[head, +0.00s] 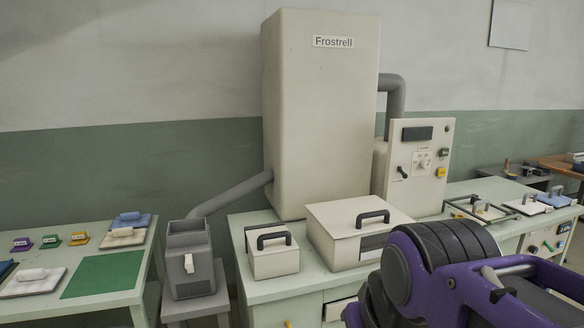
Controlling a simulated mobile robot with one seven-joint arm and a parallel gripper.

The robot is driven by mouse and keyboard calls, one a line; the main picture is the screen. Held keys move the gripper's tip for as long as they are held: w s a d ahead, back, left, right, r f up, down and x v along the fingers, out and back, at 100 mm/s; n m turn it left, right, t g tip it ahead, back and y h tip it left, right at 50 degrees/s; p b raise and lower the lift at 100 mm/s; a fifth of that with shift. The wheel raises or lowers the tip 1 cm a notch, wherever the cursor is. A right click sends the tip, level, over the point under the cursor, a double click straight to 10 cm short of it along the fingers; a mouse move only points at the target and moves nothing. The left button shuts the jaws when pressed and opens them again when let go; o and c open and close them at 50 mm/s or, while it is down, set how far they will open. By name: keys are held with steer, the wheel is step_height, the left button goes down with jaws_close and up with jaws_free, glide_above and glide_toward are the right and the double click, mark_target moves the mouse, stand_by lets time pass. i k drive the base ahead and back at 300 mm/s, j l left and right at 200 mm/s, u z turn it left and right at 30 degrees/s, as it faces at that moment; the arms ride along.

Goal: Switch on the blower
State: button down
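No part is labelled as a blower. A tall cream cabinet marked "Frostrell" (318,110) stands on the pale green bench. A grey pipe (393,97) links it to a cream control panel (420,190) on its right. The panel has a dark display (417,134), a dial (422,163), a black lever (402,173), a green button (445,153) and a yellow button (440,172). A sloping grey duct (232,194) runs left to a grey box (190,240) with a pale switch or lever (189,263). My gripper's fingers are not visible.
My purple and black arm fills the lower right. Two lidded cream boxes with black handles, one small (272,251) and one larger (350,228), stand on the bench before the cabinet. A left table holds a green mat (104,274), coloured tags and pads. Framed trays (480,209) lie right.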

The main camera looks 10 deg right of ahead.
mark_target(404, 175)
steer(key=i+l, duration=0.15)
steer(key=l, duration=0.15)
steer(key=i+l+u, duration=0.1)
steer(key=l, duration=0.2)
steer(key=i+l+u, duration=0.1)
steer(key=i+l, duration=0.25)
steer(key=l, duration=0.3)
steer(key=i+l+u, duration=0.1)
steer(key=l, duration=0.2)
steer(key=i+l, duration=0.15)
steer(key=l, duration=0.2)
steer(key=i+l, duration=0.15)
steer(key=l, duration=0.15)
steer(key=i+l, duration=0.1)
steer(key=l, duration=0.25)
steer(key=i+l, duration=0.15)
steer(key=l, duration=0.2)
steer(key=i+l, duration=0.15)
steer(key=l, duration=0.2)
steer(key=j+z, duration=0.2)
steer(key=l+u, duration=0.2)
